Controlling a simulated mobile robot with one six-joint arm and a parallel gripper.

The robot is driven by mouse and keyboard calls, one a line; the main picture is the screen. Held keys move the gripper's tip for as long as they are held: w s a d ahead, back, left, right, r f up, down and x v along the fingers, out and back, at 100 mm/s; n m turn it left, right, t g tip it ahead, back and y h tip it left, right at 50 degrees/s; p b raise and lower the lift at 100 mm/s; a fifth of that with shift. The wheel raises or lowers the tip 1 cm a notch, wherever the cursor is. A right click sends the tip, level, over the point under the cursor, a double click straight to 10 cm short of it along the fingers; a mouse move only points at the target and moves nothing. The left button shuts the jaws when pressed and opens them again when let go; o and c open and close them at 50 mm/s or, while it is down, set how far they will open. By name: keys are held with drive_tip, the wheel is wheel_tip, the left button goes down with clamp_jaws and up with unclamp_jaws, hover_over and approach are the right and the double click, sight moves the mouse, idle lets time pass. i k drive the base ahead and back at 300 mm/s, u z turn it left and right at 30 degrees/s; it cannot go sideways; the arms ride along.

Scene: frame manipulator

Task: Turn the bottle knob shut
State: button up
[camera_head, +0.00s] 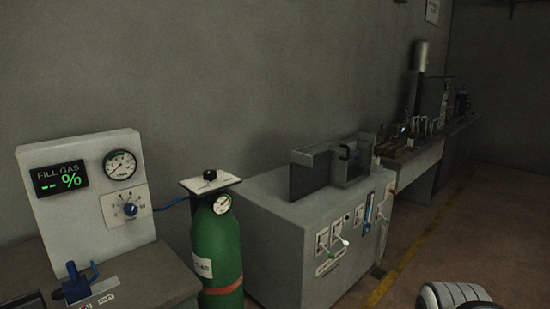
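The green gas bottle (218,248) stands upright between the left bench and the grey cabinet. A small black knob (210,175) sits on top of it, on a light square plate (220,184). The knob's turn position is too small to read. A round gauge (222,204) with a green sector faces forward just below the plate. A blue hose (172,204) runs from the bottle's top to the panel at the left.
A white panel (88,160) with a "FILL GAS %" display, a gauge and a blue dial (130,209) stands on the left bench, with a blue fitting (76,284) in front. A grey cabinet (275,230) with levers adjoins the bottle's right. Floor (455,235) is open at the right.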

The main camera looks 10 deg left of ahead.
sight(209, 175)
drive_tip(key=u, duration=0.05)
drive_tip(key=i, duration=1.5)
drive_tip(key=u, duration=1.15)
drive_tip(key=i, duration=0.8)
drive_tip(key=u, duration=0.6)
